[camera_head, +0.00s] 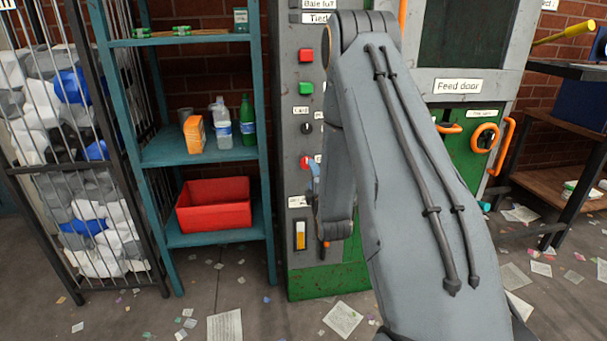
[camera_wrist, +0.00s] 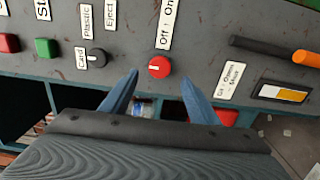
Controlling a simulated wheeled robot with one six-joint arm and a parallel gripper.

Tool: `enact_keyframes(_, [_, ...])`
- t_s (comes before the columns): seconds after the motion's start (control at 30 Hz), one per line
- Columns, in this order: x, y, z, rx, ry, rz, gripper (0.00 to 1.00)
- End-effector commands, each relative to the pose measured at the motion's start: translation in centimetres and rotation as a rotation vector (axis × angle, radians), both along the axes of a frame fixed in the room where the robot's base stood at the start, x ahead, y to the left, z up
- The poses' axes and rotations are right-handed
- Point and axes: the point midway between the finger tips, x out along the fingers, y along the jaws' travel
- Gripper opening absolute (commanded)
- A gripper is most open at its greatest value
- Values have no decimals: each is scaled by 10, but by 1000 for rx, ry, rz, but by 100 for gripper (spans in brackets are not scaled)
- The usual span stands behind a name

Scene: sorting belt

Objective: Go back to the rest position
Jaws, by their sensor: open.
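My gripper (camera_wrist: 160,92) is open in the wrist view, with its two blue fingers apart and nothing between them but a view of the control panel. A red rotary knob (camera_wrist: 159,67) with a white mark, under an "Off / On" label (camera_wrist: 165,24), shows just beyond the fingertips. I cannot tell whether the fingers touch it. In the head view my grey arm covers the middle of the picture. A small blue part of my gripper (camera_head: 312,178) shows beside the panel, and the rest is hidden behind the arm.
The grey and green machine (camera_head: 330,275) stands straight ahead, with red and green buttons. At left a teal shelf (camera_head: 180,146) holds bottles and a red bin (camera_head: 213,204). A barred cage (camera_head: 110,163) of bales stands further left. Papers litter the floor.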

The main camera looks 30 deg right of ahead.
Motion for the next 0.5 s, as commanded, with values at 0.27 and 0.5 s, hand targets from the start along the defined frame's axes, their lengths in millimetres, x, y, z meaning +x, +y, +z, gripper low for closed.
enact_keyframes(0.27, [1, 4, 2, 28, 15, 5, 55])
enact_keyframes(0.5, [-10, 47, 13, 355, 205, 8, 55])
